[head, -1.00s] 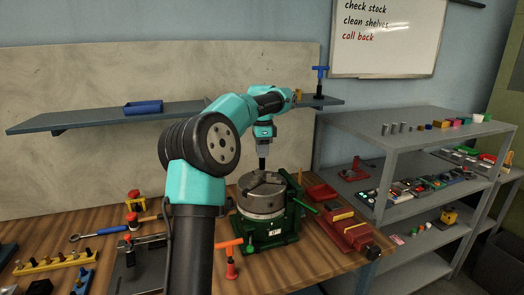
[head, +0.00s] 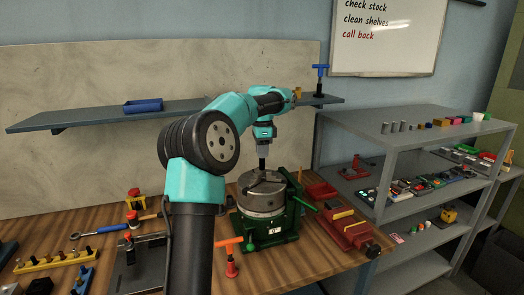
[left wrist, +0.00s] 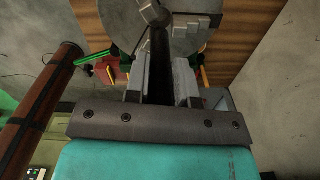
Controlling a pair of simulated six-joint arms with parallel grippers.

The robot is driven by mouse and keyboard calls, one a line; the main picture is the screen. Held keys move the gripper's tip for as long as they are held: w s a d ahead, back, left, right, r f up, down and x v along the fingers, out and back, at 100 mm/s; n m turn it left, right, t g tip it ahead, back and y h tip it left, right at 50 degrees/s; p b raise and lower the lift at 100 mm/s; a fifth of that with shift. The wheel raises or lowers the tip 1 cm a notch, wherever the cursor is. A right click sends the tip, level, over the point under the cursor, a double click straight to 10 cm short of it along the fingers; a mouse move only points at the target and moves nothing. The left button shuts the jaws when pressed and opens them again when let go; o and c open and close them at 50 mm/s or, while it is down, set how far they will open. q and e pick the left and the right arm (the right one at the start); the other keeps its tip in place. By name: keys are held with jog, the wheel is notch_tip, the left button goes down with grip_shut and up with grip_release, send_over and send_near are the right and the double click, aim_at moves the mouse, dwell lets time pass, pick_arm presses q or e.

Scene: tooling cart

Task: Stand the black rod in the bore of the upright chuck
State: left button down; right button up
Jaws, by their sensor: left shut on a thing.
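The black rod (head: 262,163) is upright in my left gripper (head: 263,153), directly over the face of the grey chuck (head: 263,201). The chuck stands upright on its green base (head: 270,233), with its jaws facing up. In the left wrist view the rod (left wrist: 160,55) runs between the two grey fingers (left wrist: 160,85) toward the middle of the chuck face (left wrist: 118,18). The rod's lower end is at or just above the jaws; I cannot tell whether it is inside the bore. My right gripper is not in view.
A red vise (head: 345,229) stands right of the chuck. An orange-handled tool (head: 230,262) stands in front. A blue wall shelf (head: 80,120) runs behind the arm. A grey shelving unit (head: 400,140) stands at the right.

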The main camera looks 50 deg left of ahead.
aim_at(262, 169)
pick_arm(q)
jog(key=shift+f, duration=2.9)
dwell(2.4)
